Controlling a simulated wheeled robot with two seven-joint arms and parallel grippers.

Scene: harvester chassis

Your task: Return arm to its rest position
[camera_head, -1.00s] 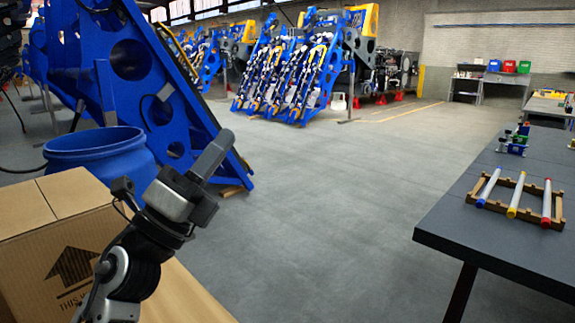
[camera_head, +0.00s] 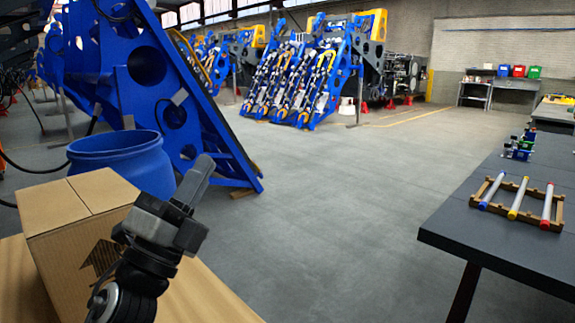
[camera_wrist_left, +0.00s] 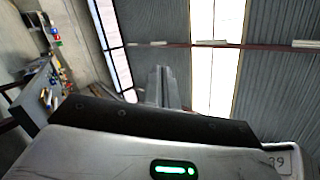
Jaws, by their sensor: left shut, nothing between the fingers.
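My left gripper (camera_head: 198,178) is raised at the lower left of the head view, its fingers pointing up and a little to the right. The fingers are together and hold nothing. It stands in front of the cardboard box and the blue barrel in the picture, with no contact to be seen. In the left wrist view the shut fingers (camera_wrist_left: 160,85) point toward the roof and its bright skylights. My right gripper is not in view.
A cardboard box (camera_head: 58,209) sits on a tan surface at the lower left, by a blue barrel (camera_head: 125,160). A blue harvester frame (camera_head: 205,120) rises behind. A dark table (camera_head: 480,235) at right bears a wooden rack (camera_head: 500,213) with tubes. The floor (camera_head: 330,210) between is clear.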

